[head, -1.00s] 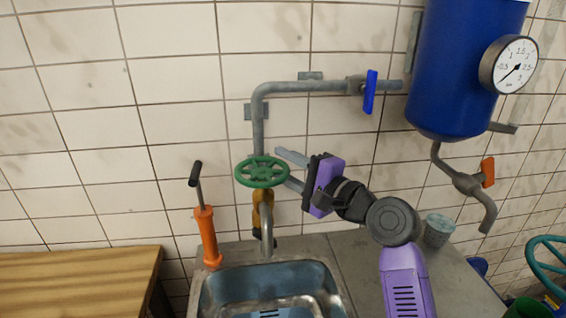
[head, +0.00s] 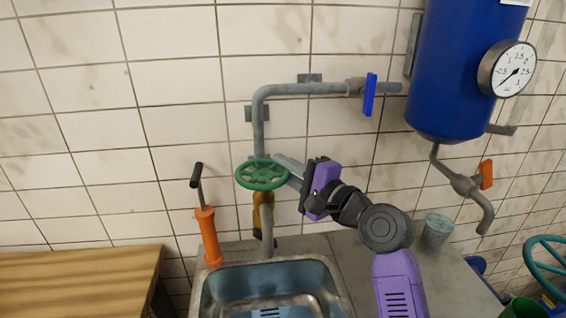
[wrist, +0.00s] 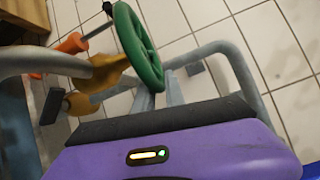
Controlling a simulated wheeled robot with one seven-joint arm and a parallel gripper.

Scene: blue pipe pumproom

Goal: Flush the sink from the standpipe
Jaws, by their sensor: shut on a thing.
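The standpipe (head: 259,128) is a grey pipe on the tiled wall that bends down towards the sink. A green handwheel (head: 262,174) sits on it above a brass body (head: 263,212) and a grey spout (head: 266,240). The metal sink (head: 205,290) is below the spout, and no water shows. My gripper (head: 284,168) is shut on the right side of the handwheel's rim, reaching in from the right. In the wrist view the green handwheel (wrist: 138,46) stands at the tips of my grey fingers (wrist: 160,88). The exact contact is partly hidden.
A blue lever (head: 370,94) is on the upper pipe leading to a blue tank (head: 455,70) with a gauge (head: 507,69). An orange-handled valve (head: 486,174) hangs below the tank. An orange hand pump (head: 208,237) stands left of the spout. A grey cup (head: 437,228) stands on the counter's right.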

